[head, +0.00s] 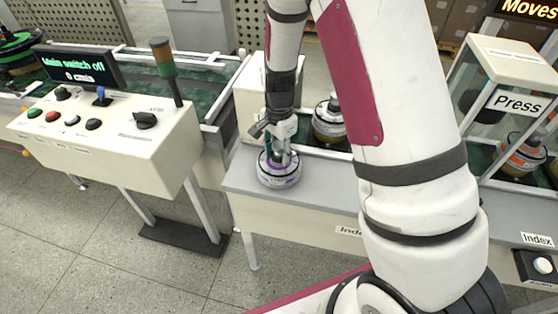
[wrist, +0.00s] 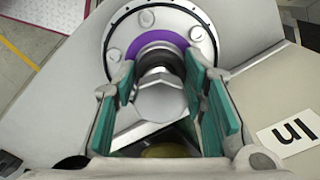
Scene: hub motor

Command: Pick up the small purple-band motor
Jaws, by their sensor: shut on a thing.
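The small purple-band motor (head: 279,172) is at the left end of the grey bench in the head view. It is a round white-grey disc with a purple ring and a central shaft. In the wrist view the motor (wrist: 162,22) shows its bolted flange, purple ring and metal shaft. My gripper (head: 284,148) comes down from above on its shaft. In the wrist view the green-padded fingers of my gripper (wrist: 163,82) stand either side of the shaft, shut on it. I cannot tell whether the motor's base touches the bench.
The grey bench (head: 325,190) runs right towards the Press housing (head: 515,101). Another motor (head: 329,122) stands behind, and an orange-banded motor (head: 522,155) is in the press.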

